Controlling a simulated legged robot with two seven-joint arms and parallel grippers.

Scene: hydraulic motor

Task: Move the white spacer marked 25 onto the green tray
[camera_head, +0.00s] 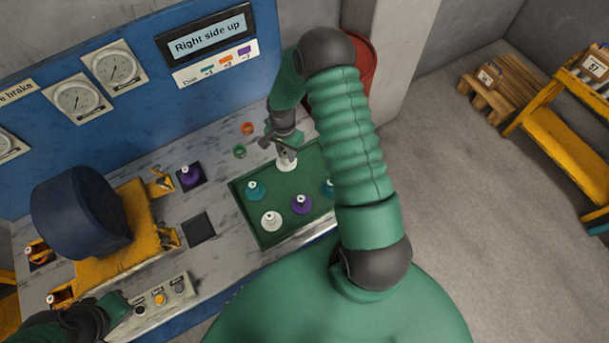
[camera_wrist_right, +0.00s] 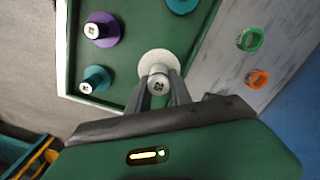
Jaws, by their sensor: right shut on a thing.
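My right gripper (camera_head: 286,151) is shut on a white spacer (camera_head: 287,165) over the far part of the green tray (camera_head: 263,240). The right wrist view shows both fingers closed at the knob of this white spacer (camera_wrist_right: 156,63), with its round base over the green surface. A second white spacer (camera_head: 271,221) stands on the near part of the tray. My left gripper (camera_head: 118,303) is low at the left by the button panel; its fingers are not clear.
The tray also holds teal spacers (camera_head: 255,190) and a purple spacer (camera_head: 301,204). An orange ring (camera_head: 247,128) and a green ring (camera_head: 239,152) lie beyond it. A purple spacer (camera_head: 188,175) stands on a dark square pad; another dark pad (camera_head: 199,228) is empty. A display (camera_head: 207,45) reads "Right side up".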

